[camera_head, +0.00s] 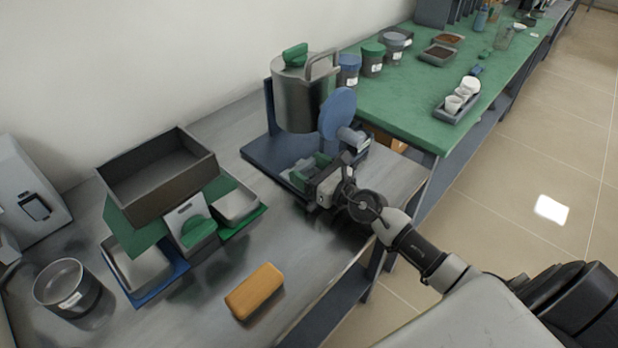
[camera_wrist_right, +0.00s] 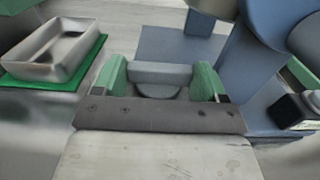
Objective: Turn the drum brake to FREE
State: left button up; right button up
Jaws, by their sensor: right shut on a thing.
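A grey metal drum (camera_head: 300,98) with a green knob and a looped handle on top stands on a dark blue stand (camera_head: 262,152). A blue disc (camera_head: 338,112) and a short grey-blue cylinder are on its right side. My right gripper (camera_head: 309,168) is low in front of the drum, over the stand's base. In the right wrist view, its green fingers (camera_wrist_right: 162,78) are shut on a grey bar (camera_wrist_right: 160,70) with a rounded part below. I cannot tell for certain that this bar is the drum brake, and no FREE mark is readable. My left gripper is out of view.
Left of the stand are a dark open box (camera_head: 160,205), metal trays on green and blue mats, and a metal cup (camera_head: 68,285). An orange block (camera_head: 255,291) lies near the front edge. A green-topped bench (camera_head: 415,95) with jars adjoins behind right.

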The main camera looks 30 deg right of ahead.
jog(key=o, duration=0.6)
jog(key=shift+o, duration=0.2)
jog(key=b+v, duration=0.2)
jog(key=v, duration=0.7)
jog(key=shift+s+d+f+b, duration=0.1)
jog(key=shift+s+d+b, duration=0.05)
jog(key=shift+s+b, duration=0.2)
jog(key=shift+s+d, duration=0.2)
jog(key=shift+s, duration=0.3)
